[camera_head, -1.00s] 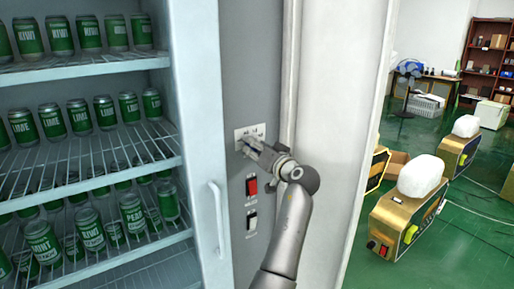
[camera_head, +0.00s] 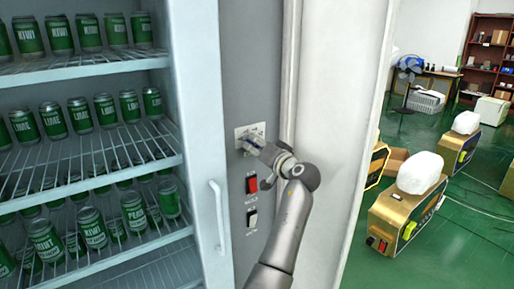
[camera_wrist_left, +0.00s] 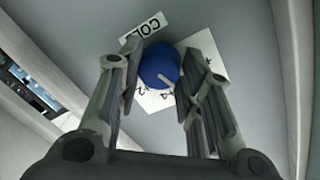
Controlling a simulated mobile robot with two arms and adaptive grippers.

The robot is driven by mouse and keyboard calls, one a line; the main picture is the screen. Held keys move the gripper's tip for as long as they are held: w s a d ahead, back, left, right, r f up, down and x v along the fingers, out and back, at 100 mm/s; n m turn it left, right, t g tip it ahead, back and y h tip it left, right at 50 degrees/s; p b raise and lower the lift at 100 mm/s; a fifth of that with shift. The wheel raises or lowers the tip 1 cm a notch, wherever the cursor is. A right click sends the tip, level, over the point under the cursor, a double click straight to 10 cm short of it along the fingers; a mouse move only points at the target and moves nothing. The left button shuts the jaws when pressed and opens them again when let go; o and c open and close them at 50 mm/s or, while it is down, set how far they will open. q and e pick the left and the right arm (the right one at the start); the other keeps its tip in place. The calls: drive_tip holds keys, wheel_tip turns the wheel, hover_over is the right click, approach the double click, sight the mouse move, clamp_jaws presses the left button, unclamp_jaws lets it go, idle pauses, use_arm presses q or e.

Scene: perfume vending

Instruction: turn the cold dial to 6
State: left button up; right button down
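The blue cold dial (camera_wrist_left: 160,66) is round with a white pointer, beside a white COLD label (camera_wrist_left: 143,31). In the left wrist view the pointer is toward the lower right, near a printed 4 on the white number plate (camera_wrist_left: 205,50); some numbers are hidden by the fingers. In the head view my left gripper (camera_head: 250,148) covers the dial on the panel's plate. In the left wrist view its fingers (camera_wrist_left: 160,78) stand on either side of the dial, close to its edges. Whether they press on it cannot be told. My right gripper is out of view.
A red switch (camera_head: 252,184) and a black-and-white switch (camera_head: 252,217) sit below on the grey panel. The cooler's handle (camera_head: 218,216) stands out to the left. Shelves of green cans fill the left. Gold machines (camera_head: 388,222) stand on the green floor at right.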

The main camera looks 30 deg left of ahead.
use_arm(q)
drive_tip(key=o, duration=0.5)
drive_tip(key=shift+c, duration=0.2)
drive_tip(key=shift+d, duration=0.1)
drive_tip(key=v, duration=0.7)
drive_tip(key=shift+d, duration=0.15)
